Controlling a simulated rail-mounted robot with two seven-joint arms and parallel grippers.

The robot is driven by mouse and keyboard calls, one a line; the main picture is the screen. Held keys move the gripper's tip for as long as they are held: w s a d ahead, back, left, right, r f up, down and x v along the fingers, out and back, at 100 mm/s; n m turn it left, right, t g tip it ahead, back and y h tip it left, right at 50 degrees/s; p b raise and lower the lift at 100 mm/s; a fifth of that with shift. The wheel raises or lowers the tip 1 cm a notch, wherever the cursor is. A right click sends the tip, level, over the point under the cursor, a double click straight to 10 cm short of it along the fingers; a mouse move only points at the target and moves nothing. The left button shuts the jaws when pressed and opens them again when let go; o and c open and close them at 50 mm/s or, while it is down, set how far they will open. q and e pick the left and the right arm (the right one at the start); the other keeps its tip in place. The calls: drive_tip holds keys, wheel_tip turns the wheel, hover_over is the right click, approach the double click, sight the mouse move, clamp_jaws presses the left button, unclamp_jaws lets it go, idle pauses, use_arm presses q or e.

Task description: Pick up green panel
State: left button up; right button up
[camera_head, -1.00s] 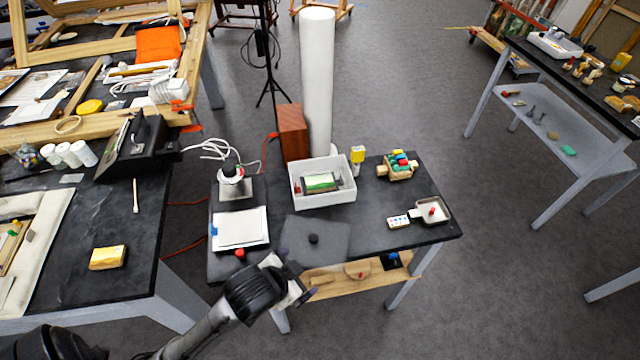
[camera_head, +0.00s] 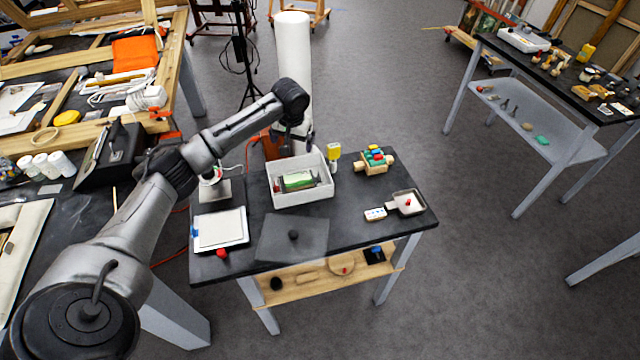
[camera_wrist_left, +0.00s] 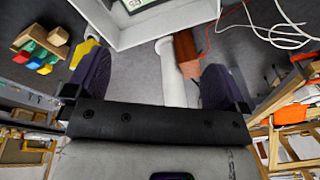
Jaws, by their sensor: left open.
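The green panel (camera_head: 298,181) lies inside the white open box (camera_head: 328,192) on the small black table. A sliver of it shows at the top of the left wrist view (camera_wrist_left: 136,4), and the box wall (camera_wrist_left: 172,22) shows there too. My left arm reaches over from the left, and its gripper (camera_head: 292,148) is above the far side of the box, apart from the panel. Its dark purple fingers (camera_wrist_left: 155,78) are spread wide with nothing between them. My right gripper is not in view.
A tall white cylinder (camera_head: 293,55) and a brown block (camera_head: 270,146) stand just behind the box. A yellow item (camera_head: 334,152), a crate of colored blocks (camera_head: 374,161) and a small tray (camera_head: 407,203) are on its right. A grey sheet (camera_head: 292,238) lies in front.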

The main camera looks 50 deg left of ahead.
use_arm(q)
drive_tip(key=n+h, duration=0.1)
drive_tip(key=n, duration=0.1)
drive_tip(key=n+b, duration=0.2)
drive_tip(key=n, duration=0.2)
hover_over(298, 181)
drive_tip(key=shift+g+h, duration=0.4)
wheel_tip(298, 181, down, 9)
drive_tip(key=shift+a+f, duration=0.15)
drive_tip(key=shift+f, duration=0.05)
drive_tip(key=shift+d+f+b, duration=0.2)
drive_tip(key=shift+f+b, duration=0.15)
drive_tip(key=shift+f, duration=2.3)
drive_tip(key=shift+c, duration=0.4)
drive_tip(key=c, duration=0.5)
drive_tip(key=shift+r, duration=0.1)
